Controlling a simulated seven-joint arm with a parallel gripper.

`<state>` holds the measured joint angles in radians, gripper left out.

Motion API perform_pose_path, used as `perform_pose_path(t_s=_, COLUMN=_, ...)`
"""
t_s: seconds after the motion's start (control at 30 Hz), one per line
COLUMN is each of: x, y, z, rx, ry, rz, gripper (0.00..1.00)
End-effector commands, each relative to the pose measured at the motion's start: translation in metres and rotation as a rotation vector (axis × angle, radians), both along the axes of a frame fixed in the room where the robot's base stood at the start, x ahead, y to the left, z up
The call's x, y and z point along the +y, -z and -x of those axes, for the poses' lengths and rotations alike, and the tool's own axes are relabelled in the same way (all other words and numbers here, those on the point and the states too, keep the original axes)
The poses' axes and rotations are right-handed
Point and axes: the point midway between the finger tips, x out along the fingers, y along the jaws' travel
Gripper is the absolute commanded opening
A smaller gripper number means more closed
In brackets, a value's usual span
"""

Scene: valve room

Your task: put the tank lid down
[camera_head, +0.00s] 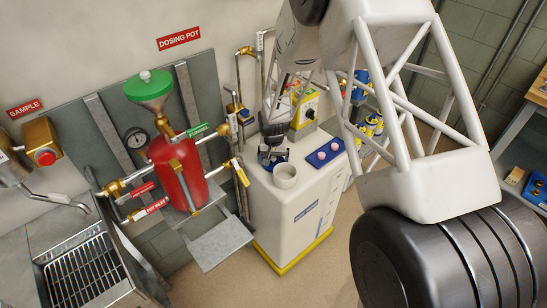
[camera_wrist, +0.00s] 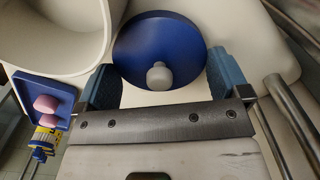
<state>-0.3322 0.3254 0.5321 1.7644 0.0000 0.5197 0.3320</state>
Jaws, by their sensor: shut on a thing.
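The tank lid (camera_wrist: 150,35) is a blue disc with a grey knob, seen from above in the wrist view. My gripper (camera_wrist: 163,80) has its blue fingers at the lid's two sides and is shut on it. In the head view my gripper (camera_head: 271,155) is over the top of the white tank (camera_head: 295,205), just behind its round white neck (camera_head: 285,176). The neck has no lid on it and also shows in the wrist view (camera_wrist: 70,60). The lid is mostly hidden in the head view. I cannot tell whether it touches the tank top.
A blue tray (camera_head: 326,154) with two pink knobs lies on the tank's right side. A yellow box (camera_head: 305,110) stands behind. A red dosing pot (camera_head: 178,172) with a green funnel (camera_head: 148,87) and yellow-handled valves (camera_head: 241,172) is to the left. Metal pipes run close by.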

Motion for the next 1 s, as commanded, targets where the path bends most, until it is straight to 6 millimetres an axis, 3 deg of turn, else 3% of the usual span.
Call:
perform_pose_path(t_s=0.07, x=0.000, y=0.001, z=0.000, rx=0.000, ry=0.000, rz=0.000, gripper=1.00)
perform_pose_path(t_s=0.57, x=0.000, y=-0.010, z=0.000, rx=-0.001, ry=0.000, rz=0.000, gripper=1.00)
perform_pose_path(t_s=1.0, x=0.000, y=-0.071, z=0.000, rx=-0.002, ry=0.000, rz=-0.001, gripper=1.00)
